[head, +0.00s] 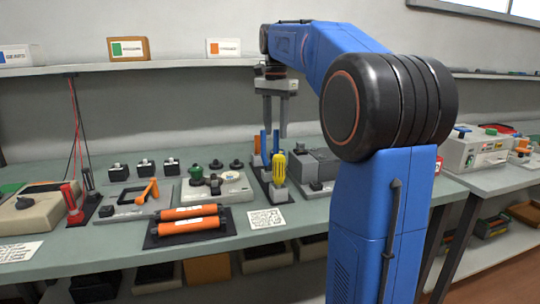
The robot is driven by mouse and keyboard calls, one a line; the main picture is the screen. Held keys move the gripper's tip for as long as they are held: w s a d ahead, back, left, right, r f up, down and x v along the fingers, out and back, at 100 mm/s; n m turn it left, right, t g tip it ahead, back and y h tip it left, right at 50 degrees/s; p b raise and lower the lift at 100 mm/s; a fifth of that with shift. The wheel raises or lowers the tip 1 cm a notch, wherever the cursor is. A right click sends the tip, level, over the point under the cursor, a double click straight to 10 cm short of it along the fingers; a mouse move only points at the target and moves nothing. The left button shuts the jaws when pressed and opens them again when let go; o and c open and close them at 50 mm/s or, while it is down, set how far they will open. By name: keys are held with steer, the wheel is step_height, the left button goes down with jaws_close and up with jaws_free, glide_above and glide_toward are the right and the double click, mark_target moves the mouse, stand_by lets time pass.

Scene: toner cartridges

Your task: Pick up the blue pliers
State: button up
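The blue pliers (264,142) show as two upright blue handles in a dark tool holder (261,184) on the bench; their lower part is hidden by the holder and a yellow-handled tool (279,167) in front. My gripper (275,130) points straight down just above the handles, its two grey fingers apart with a visible gap between them. The fingertips are close to the handle tops. I cannot tell whether they touch.
Orange toner cartridges (189,212) lie on a black tray at the bench front. A green-knobbed device (222,189) stands left of the holder, a grey box (315,163) right of it. A shelf (180,64) runs along the wall behind.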

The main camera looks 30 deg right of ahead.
mark_target(276, 151)
steer(key=shift+w+d+f, duration=0.1)
steer(key=shift+d+f, duration=0.05)
steer(key=shift+f, duration=3.55)
jaws_close()
